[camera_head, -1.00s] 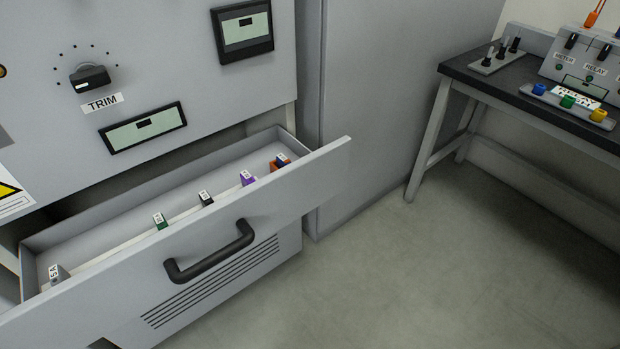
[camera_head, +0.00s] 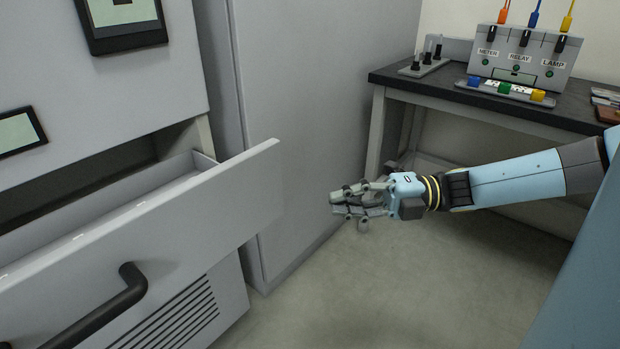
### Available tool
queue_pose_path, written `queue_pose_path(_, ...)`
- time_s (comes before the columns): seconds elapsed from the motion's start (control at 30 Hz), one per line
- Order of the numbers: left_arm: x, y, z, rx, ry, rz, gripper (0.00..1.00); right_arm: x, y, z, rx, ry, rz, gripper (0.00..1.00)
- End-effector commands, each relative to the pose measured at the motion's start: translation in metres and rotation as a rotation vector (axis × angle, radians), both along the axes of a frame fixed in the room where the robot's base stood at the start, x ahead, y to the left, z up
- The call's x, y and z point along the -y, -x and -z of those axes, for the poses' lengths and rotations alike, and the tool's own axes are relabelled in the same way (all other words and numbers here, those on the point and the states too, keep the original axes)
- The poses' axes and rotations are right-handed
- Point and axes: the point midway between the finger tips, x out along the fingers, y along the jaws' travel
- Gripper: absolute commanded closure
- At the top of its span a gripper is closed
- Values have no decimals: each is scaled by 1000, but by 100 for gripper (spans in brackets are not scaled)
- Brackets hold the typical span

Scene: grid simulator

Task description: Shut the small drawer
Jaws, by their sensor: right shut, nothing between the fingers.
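The grey drawer (camera_head: 170,225) stands pulled out from the grey cabinet at the left, with a gap above it showing part of its inside. A black bar handle (camera_head: 105,310) is on its front, partly cut off by the left edge. Only the right part of the drawer is in view. My right gripper (camera_head: 338,204) reaches in from the right on a light blue arm. It is shut and empty, in the air to the right of the drawer front and apart from it. My left gripper is not in view.
A dark-topped bench (camera_head: 440,84) stands at the back right, carrying a grey panel (camera_head: 522,52) with plugs and a tray (camera_head: 506,94) of coloured blocks. A tall grey cabinet side (camera_head: 320,110) stands behind the drawer. The floor (camera_head: 390,300) in front is clear.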

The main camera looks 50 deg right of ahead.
Motion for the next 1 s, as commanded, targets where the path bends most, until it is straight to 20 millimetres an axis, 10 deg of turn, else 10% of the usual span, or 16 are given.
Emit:
queue_pose_path(0.43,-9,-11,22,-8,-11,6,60,-65,-66,2,3,-4,4,100)
queue_pose_path(1.0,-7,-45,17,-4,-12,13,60,-62,-104,-1,-1,-1,4,100)
